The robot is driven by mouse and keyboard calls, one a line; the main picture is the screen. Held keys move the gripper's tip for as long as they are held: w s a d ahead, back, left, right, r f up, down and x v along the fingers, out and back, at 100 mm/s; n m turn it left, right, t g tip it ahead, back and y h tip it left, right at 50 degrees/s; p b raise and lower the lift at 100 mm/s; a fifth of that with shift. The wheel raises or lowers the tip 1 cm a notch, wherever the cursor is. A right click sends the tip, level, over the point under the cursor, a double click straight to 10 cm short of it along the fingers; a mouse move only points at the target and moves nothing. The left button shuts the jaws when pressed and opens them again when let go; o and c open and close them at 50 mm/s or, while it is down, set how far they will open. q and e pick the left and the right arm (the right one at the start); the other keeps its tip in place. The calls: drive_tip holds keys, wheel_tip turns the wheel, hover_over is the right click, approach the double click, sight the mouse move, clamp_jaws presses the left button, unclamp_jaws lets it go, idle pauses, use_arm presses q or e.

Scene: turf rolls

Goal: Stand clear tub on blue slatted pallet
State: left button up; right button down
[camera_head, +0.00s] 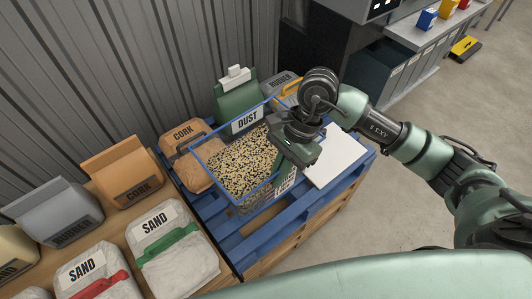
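The clear tub (256,198) has a blue rim and is filled with speckled tan and black granules. It is upright, over the blue slatted pallet (312,208); I cannot tell whether its base touches the slats. My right gripper (298,152) is at the tub's right side, pointing down at the rim. Its fingertips are hidden, so I cannot tell whether it grips the rim. My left gripper is not in view.
On the pallet, a brown cork bag (184,137) is left of the tub, a green dust bag (236,98) behind it, and a white sheet (336,158) to its right. Sand bags (172,240) and a brown cork bag (124,172) fill the wooden surface at left. Front slats are bare.

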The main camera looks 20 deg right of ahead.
sight(286, 189)
wheel_tip(286, 189, down, 20)
drive_tip(key=shift+w+p, duration=0.25)
drive_tip(key=shift+p, duration=0.2)
drive_tip(key=shift+r, duration=0.1)
drive_tip(key=c, duration=1.6)
unclamp_jaws()
drive_tip(key=shift+s, duration=0.1)
drive_tip(key=shift+c, duration=0.2)
drive_tip(key=v, duration=1.2)
drive_tip(key=shift+b, duration=0.35)
